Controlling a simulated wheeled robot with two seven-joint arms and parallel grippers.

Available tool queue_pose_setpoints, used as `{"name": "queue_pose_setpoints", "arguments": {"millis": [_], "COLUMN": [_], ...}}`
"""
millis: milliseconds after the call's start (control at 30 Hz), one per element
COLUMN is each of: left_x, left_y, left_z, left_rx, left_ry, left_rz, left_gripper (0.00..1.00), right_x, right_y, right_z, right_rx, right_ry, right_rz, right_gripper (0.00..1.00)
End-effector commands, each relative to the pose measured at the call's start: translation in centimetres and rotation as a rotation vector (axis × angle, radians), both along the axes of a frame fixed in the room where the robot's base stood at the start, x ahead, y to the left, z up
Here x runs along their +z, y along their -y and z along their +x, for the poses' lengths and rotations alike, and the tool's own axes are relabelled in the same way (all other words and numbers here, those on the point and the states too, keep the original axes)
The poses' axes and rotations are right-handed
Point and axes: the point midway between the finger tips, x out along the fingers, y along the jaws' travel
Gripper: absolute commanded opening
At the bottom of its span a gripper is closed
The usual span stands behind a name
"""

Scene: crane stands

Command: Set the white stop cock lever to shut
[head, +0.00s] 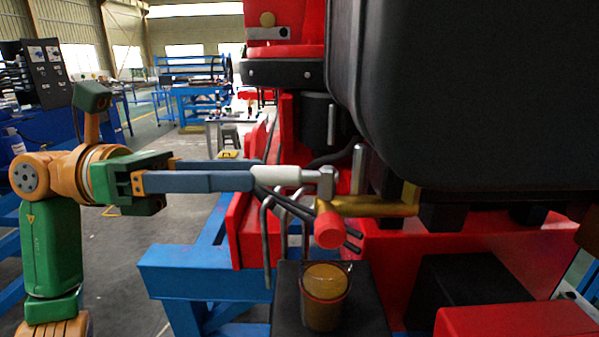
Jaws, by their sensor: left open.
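The white stop cock lever (280,176) points left, roughly level, from a grey metal hub (327,182). The hub sits on a brass pipe (375,206) with a red round outlet end (328,229). My left gripper (250,174) reaches in from the left with its long blue-grey fingers level. Its fingertips are at the lever's free left end, and the near finger overlaps that end. The gripper is open; whether a finger touches the lever cannot be told. My right gripper is not in view.
A jar of brown liquid (324,300) stands on a black block below the outlet. Dark rods (285,203) hang just under the lever. A large black tank (470,90) fills the upper right. A blue beam (195,268) lies lower left, with open floor beyond.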

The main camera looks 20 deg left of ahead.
Motion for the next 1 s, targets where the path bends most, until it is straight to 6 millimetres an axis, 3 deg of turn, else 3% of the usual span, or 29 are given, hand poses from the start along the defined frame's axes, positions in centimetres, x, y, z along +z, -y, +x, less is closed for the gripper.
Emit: {"name": "queue_pose_setpoints", "arguments": {"millis": [400,667,900,1000], "left_x": [0.1,-0.2,-0.2,-0.2], "left_y": [6.3,6.8,6.7,6.7], "left_z": [1.5,1.6,1.6,1.6], "left_rx": [-0.001,0.001,0.001,0.001], "left_ry": [0.003,0.004,0.004,0.004], "left_rz": [0.022,0.022,0.021,0.021], "left_gripper": [0.55,0.55,0.0,0.0], "right_x": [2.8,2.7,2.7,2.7], "right_y": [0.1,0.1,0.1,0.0], "right_z": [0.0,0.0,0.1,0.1], "right_rx": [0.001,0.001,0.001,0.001], "right_ry": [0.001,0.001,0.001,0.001], "right_rz": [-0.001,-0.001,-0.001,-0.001], "right_gripper": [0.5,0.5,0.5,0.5]}}
